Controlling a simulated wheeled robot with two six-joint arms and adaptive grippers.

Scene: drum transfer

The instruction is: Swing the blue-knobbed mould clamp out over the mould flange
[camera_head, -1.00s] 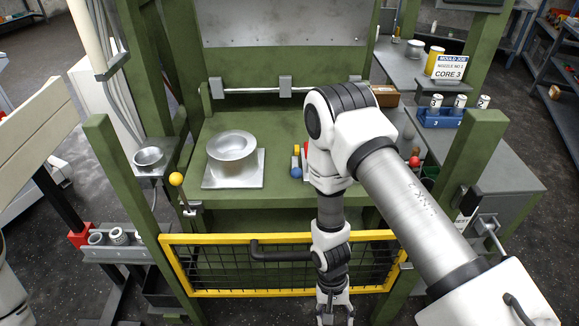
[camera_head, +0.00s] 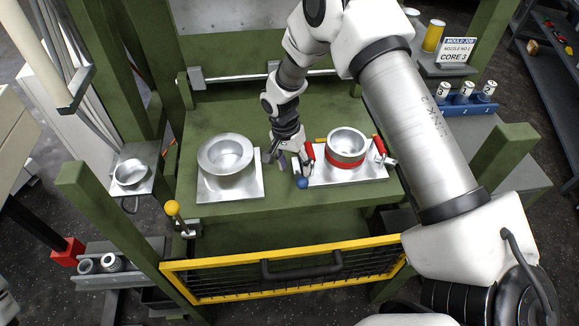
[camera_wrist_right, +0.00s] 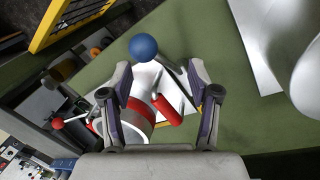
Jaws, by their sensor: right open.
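The blue knob (camera_head: 302,183) of the mould clamp sits at the front left corner of the right-hand plate, beside the mould (camera_head: 346,148), a silver ring with a red band. In the right wrist view the blue knob (camera_wrist_right: 143,47) shows just beyond my fingertips, with a thin dark rod running from it. A red handle (camera_wrist_right: 167,90) lies between the fingers and the mould. My right gripper (camera_head: 283,160) is open and empty, left of the knob and pointing down; its two fingers show apart in the wrist view (camera_wrist_right: 160,73). My left gripper is out of view.
A wide silver bowl-shaped part (camera_head: 226,152) stands on a plate left of my gripper. A second red handle (camera_head: 379,148) is right of the mould. A yellow gate (camera_head: 285,266) and a yellow-knobbed lever (camera_head: 172,208) stand at the front. Green posts flank the table.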

